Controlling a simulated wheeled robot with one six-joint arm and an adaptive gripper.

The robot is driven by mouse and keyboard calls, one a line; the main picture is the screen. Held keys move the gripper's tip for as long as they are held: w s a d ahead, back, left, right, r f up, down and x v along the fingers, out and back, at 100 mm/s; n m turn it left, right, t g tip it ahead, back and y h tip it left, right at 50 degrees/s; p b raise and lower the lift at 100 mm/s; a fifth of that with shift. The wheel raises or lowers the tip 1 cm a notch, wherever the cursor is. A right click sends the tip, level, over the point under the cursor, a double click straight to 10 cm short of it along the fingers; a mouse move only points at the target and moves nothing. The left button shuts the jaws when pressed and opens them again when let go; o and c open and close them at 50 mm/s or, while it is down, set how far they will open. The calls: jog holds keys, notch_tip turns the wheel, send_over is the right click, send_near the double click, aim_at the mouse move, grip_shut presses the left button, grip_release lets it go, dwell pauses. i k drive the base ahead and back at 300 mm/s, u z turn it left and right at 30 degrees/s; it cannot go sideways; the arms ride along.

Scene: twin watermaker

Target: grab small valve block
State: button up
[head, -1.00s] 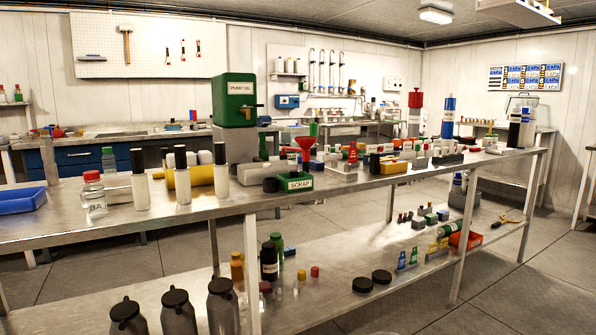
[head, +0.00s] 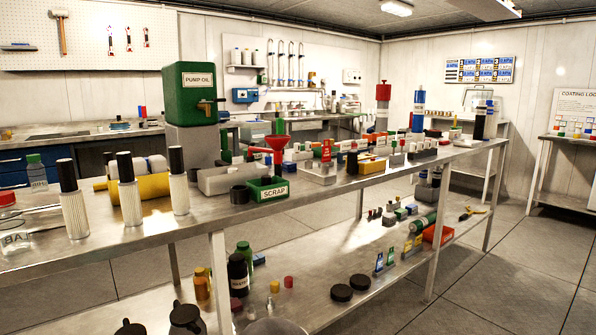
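I cannot tell for sure which thing is the small valve block, as the parts are small at this distance. On the bench top (head: 120,258), a row of small blocks and fittings stands right of the green scrap bin (head: 267,188). On the lower shelf, several small blocks (head: 400,213) in green, blue and grey stand in a cluster. My gripper is not in view.
A green pump oil tank (head: 189,90) and white bottles (head: 130,188) stand on the bench top. Black discs (head: 341,292), dark flasks (head: 187,318) and a red bin (head: 437,234) are on the lower shelf. The floor (head: 500,275) at the right is clear.

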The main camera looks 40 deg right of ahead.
aim_at(322, 176)
jog(key=z, duration=0.25)
jog(key=i, duration=0.6)
jog(key=z, duration=0.55)
